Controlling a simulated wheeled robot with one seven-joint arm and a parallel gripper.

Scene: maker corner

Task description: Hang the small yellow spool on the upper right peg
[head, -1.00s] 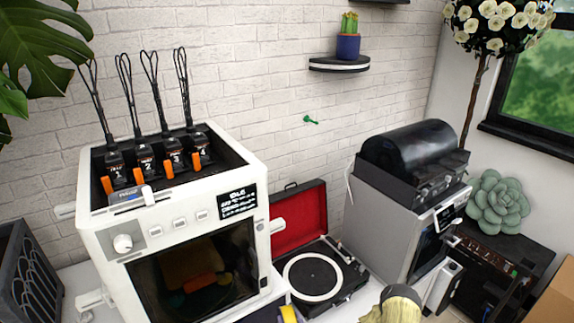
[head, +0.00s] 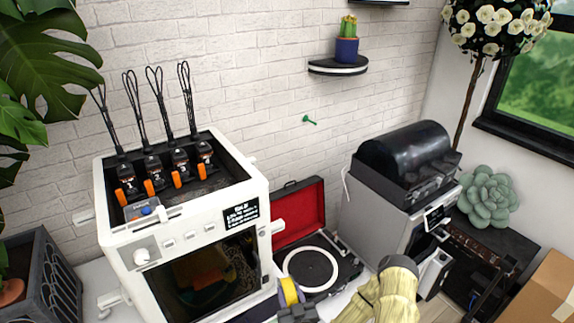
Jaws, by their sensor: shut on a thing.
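The small yellow spool (head: 289,291) is at the bottom centre of the head view, in front of the printer's right edge. My gripper (head: 295,308), dark grey and partly cut off by the bottom edge, is shut on the spool; its fingers are hard to make out. One green peg (head: 310,120) sticks out of the white brick wall, above and behind the spool, with nothing on it.
A white 3D printer (head: 185,230) with upright black looped wires stands left. A red-lined record player (head: 335,262) lies behind my gripper. A grey machine with a black dome (head: 405,160) stands right. A shelf (head: 338,68) with a cactus is above the peg. The wall around the peg is clear.

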